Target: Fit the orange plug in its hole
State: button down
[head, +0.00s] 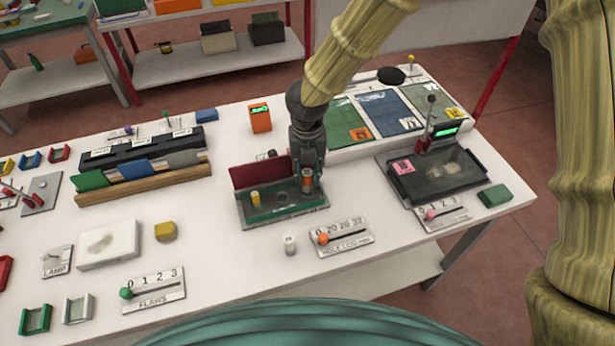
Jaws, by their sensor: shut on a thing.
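My gripper (307,180) points straight down over the right end of a small grey fixture (285,213) with a dark red back panel (260,172). It is shut on the orange plug (307,174), of which only a small part shows between the fingers. The fixture has a green top face. A yellow plug (255,198) stands upright at its left, and a dark round spot that looks like a hole (281,196) lies near its middle. The fingers hide the surface below the plug, so I cannot tell whether the plug touches it or is in a hole.
A pale plug (290,244) stands in front of the fixture, beside a slider plate (342,237) with an orange knob. A black tray (440,185) is at the right, a wooden rack (145,185) with coloured panels at the left. White table top (225,265) is clear at front.

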aim_at(307, 180)
jog(key=shift+f+p, duration=0.55)
jog(key=shift+f, duration=1)
jog(key=c, duration=1.1)
grip_release()
jog(key=shift+c, duration=0.2)
jog(key=shift+r, duration=0.15)
notch_tip(307, 180, up, 12)
jog(key=shift+f+b, duration=0.1)
jog(key=shift+b, duration=1.1)
